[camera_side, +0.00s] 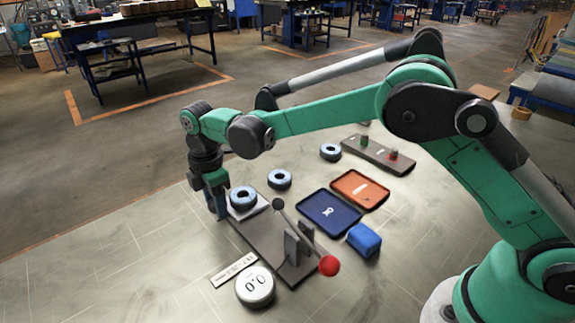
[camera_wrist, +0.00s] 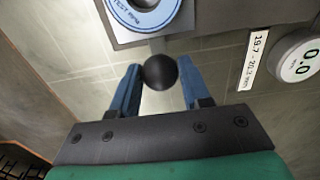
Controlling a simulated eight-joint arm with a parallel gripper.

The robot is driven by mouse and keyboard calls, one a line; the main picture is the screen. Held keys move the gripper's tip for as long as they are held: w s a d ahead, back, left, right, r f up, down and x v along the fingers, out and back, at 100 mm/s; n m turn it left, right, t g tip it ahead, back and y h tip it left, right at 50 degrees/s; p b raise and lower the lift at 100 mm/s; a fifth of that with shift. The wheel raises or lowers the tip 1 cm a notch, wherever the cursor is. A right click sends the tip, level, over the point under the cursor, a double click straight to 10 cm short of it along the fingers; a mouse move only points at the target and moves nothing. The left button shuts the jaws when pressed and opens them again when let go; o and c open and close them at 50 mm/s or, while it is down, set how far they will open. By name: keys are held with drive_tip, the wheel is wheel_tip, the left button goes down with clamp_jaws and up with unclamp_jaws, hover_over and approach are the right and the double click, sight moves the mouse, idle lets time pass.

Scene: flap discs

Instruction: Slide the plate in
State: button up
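A pale grey plate (camera_side: 262,203) lies at the left end of a dark base (camera_side: 262,247), with a blue-and-black flap disc (camera_side: 242,197) on it. The plate's edge also shows in the wrist view (camera_wrist: 190,22), with the disc (camera_wrist: 142,12) on it, partly cut off. A black ball knob (camera_wrist: 160,72) on a short stem points from the plate towards my gripper (camera_wrist: 158,78). My gripper is open, its blue fingers on either side of the knob with gaps visible. In the side view my gripper (camera_side: 216,204) stands at the plate's left edge and hides the knob.
A lever with a red ball (camera_side: 329,265) rises from the base. A round dial (camera_side: 255,287) reads 0.0 beside a label strip (camera_side: 233,269). Nearby are a blue tray (camera_side: 329,211), orange tray (camera_side: 360,189), blue block (camera_side: 364,240), loose discs (camera_side: 280,179) and a button panel (camera_side: 378,155).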

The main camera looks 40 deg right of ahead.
drive_tip(key=shift+s, duration=4.2)
drive_tip(key=o, duration=0.9)
drive_tip(key=shift+o, duration=0.2)
wheel_tip(320, 180, up, 8)
